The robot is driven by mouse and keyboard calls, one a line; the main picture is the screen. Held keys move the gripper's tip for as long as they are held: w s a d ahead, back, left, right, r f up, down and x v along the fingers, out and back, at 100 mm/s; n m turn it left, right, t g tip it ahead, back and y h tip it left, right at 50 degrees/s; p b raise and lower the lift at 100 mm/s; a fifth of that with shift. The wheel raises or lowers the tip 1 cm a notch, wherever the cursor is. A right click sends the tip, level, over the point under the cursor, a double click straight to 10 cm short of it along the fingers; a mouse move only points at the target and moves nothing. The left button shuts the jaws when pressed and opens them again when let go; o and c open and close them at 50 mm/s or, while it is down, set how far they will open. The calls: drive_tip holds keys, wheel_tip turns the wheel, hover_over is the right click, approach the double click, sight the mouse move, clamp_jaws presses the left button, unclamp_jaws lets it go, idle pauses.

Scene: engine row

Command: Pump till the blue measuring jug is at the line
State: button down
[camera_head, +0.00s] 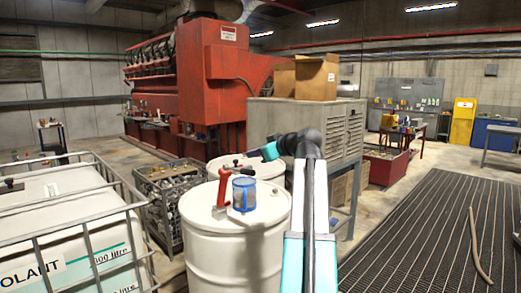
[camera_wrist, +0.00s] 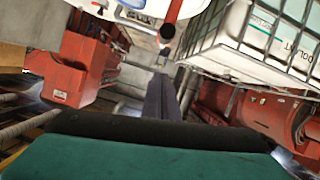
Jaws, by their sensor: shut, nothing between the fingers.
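The blue measuring jug (camera_head: 243,195) stands upright on the lid of the front white drum (camera_head: 235,245). Its liquid level and line are too small to read. A red hand pump (camera_head: 223,188) rises from the same lid, just left of the jug, its spout reaching towards the jug's top. My gripper (camera_head: 254,153) is above and behind the jug, apart from jug and pump. It is shut and empty. In the wrist view my dark fingers (camera_wrist: 160,98) point up the picture, and a red bar with a black end (camera_wrist: 167,32), apparently the pump's, lies beyond their tips.
A caged white coolant tank (camera_head: 75,225) stands left. A second white drum (camera_head: 243,166) is behind the front one. A crate of parts (camera_head: 165,208) is left of the drums. A grey cabinet with cardboard boxes (camera_head: 305,78) stands behind my arm. Slatted matting (camera_head: 430,225) lies right.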

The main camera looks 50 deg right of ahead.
sight(250, 171)
drive_tip(key=w, duration=0.1)
drive_tip(key=w+f+p, duration=0.1)
drive_tip(key=w+f, duration=0.1)
drive_tip(key=shift+d+f, duration=0.1)
drive_tip(key=shift+d, duration=0.15)
drive_tip(key=shift+s+d+f+p, duration=0.15)
drive_tip(key=shift+f+p, duration=0.25)
drive_tip(key=shift+f, duration=0.3)
drive_tip(key=shift+s+d+f+p, duration=0.15)
drive_tip(key=shift+f+p, duration=0.2)
drive_tip(key=shift+f, duration=0.3)
drive_tip(key=shift+w, duration=0.1)
drive_tip(key=shift+a+f+b, duration=0.15)
drive_tip(key=shift+f+b, duration=0.1)
drive_tip(key=shift+b, duration=0.25)
